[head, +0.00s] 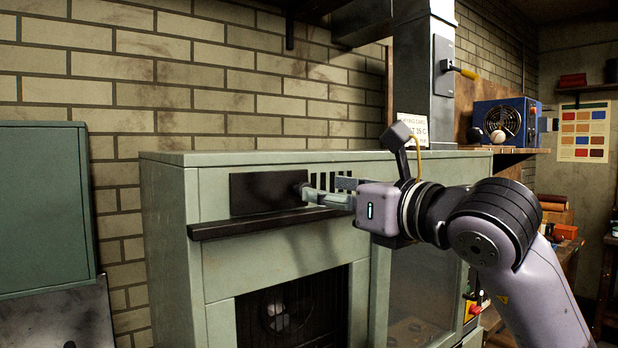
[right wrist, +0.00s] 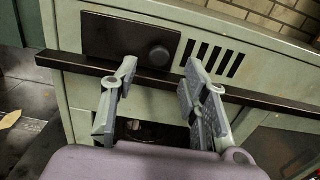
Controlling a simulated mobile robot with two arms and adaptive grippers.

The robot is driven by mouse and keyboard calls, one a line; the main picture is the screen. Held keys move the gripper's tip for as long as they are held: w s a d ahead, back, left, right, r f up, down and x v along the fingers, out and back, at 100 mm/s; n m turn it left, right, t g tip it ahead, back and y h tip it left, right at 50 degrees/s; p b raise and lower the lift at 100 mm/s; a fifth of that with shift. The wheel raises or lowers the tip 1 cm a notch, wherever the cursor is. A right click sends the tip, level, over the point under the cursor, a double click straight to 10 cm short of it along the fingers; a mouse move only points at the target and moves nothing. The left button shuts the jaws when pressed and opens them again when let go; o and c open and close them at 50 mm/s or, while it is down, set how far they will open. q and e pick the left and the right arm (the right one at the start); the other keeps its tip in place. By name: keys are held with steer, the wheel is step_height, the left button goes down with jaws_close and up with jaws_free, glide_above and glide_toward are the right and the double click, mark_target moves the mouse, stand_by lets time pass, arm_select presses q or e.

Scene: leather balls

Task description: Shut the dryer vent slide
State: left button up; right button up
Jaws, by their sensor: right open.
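The vent slide is a dark rectangular plate (head: 262,192) on the upper front of the pale green dryer (head: 165,215). It also shows in the right wrist view (right wrist: 108,38), with a round dark knob (right wrist: 158,56) at its right end. Several dark vent slots (right wrist: 215,60) lie uncovered to the right of the plate. My right gripper (head: 322,190) is open in front of the dryer. In the right wrist view its fingertips (right wrist: 160,67) are on either side of the knob, with gaps on both sides. Contact with the knob is not visible. My left gripper is not in view.
A dark rail (head: 265,222) juts out below the slide. A dark opening with a fan (head: 285,310) is lower on the dryer. A grey column with a yellow-handled lever (head: 462,70) stands behind. A green cabinet (head: 45,210) is at left.

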mark_target(276, 192)
steer(key=p+x, duration=0.1)
steer(key=x, duration=0.5)
steer(key=shift+p, duration=0.4)
steer(key=shift+s, duration=0.1)
steer(key=shift+c, duration=0.2)
jaws_close()
